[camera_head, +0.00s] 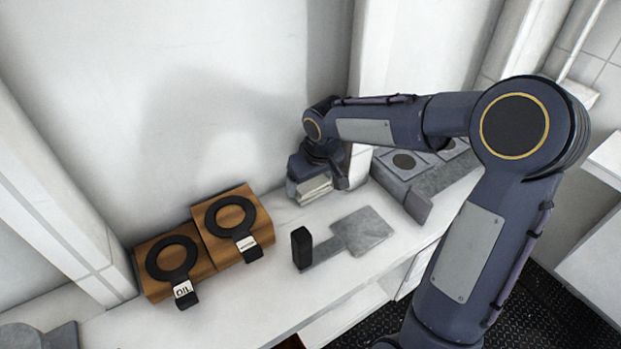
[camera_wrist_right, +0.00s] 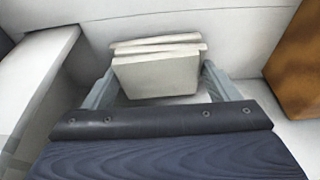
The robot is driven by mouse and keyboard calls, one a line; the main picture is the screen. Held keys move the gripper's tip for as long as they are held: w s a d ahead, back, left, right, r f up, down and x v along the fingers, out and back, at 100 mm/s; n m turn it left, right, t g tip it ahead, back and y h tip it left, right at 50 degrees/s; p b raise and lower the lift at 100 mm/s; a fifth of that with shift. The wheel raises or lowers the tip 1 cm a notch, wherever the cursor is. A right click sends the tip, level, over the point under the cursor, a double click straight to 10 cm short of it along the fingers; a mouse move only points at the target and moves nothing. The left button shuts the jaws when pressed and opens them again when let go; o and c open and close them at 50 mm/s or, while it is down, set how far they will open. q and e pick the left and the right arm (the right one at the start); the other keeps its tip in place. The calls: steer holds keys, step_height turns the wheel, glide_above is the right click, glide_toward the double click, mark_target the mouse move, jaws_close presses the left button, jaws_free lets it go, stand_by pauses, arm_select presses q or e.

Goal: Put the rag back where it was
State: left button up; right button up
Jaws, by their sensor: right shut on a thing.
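The rag (camera_head: 313,188) is a white, folded, layered cloth. My right gripper (camera_head: 318,192) is shut on it at the back of the white counter, close to the wall. In the right wrist view, the rag (camera_wrist_right: 157,72) stands between the two grey fingers of the gripper (camera_wrist_right: 160,88), its folded layers at the top. I cannot tell whether the rag touches the counter. My left gripper is not in view.
Two wooden blocks (camera_head: 264,217) with black rings and labels, one reading OIL, stand left of the gripper. A flat grey tool with a black handle (camera_head: 301,247) lies in front. A grey unit with round dark spots (camera_head: 417,186) stands right. The front counter (camera_head: 250,318) is clear.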

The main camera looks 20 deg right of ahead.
steer(key=shift+f, duration=0.1)
steer(key=o, duration=0.9)
steer(key=v, duration=1.2)
steer(key=s+a+f+m+y, duration=0.1)
steer(key=s+f, duration=0.1)
steer(key=s, duration=0.5)
steer(key=s+a+f+m+t+y, duration=0.1)
steer(key=s+f, duration=0.1)
steer(key=s, duration=0.5)
steer(key=s+a+f+m+t+y, duration=0.1)
steer(key=s+f, duration=0.2)
steer(key=s, duration=0.5)
steer(key=shift+a+f+b, duration=0.1)
steer(key=shift+a+b, duration=0.1)
steer(key=shift+b, duration=0.2)
